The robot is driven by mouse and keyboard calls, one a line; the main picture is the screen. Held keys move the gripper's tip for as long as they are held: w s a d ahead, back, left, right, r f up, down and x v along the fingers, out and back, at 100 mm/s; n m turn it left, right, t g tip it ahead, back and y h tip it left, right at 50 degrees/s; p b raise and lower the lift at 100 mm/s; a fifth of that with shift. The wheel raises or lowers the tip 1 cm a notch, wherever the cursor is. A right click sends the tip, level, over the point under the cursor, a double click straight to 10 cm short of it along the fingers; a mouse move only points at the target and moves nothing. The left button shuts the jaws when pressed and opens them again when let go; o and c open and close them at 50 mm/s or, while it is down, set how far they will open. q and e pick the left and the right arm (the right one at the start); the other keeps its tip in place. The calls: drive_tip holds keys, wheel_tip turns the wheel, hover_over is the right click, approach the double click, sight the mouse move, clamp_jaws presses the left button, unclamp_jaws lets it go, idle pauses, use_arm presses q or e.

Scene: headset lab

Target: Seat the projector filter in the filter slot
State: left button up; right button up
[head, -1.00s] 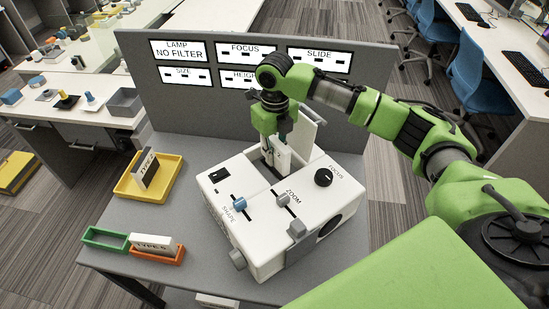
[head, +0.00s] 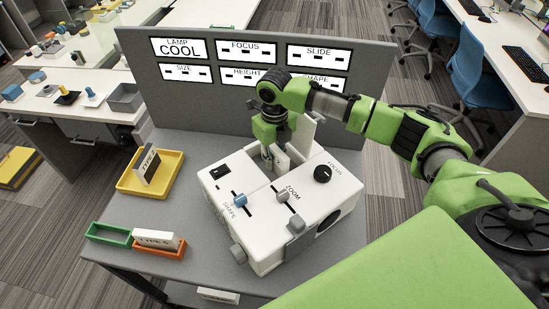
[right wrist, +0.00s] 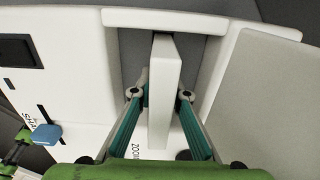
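The projector (head: 258,215) is a white box with knobs and sliders on the grey table. My right gripper (head: 274,158) is over its back part, pointing down. The projector filter (head: 281,163) is a thin white block, upright between my right fingers and low in the filter slot area. In the right wrist view the filter (right wrist: 164,85) stands between both teal finger pads, which appear to press on its sides. The slot's opening and the filter's lower end are hidden. The lamp display (head: 184,49) reads COOL. My left gripper is out of view.
A white upright panel (head: 304,131) stands close beside the right gripper. A yellow tray (head: 128,186) holds a labelled block (head: 150,163). An orange tray (head: 172,253) holds a white block (head: 156,239), next to an empty green tray (head: 107,229). A grey display wall (head: 222,118) stands behind.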

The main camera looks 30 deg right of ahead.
drive_tip(key=shift+o, duration=1.3)
wheel_tip(320, 180, up, 12)
drive_tip(key=b, duration=0.3)
drive_tip(key=shift+r, duration=0.6)
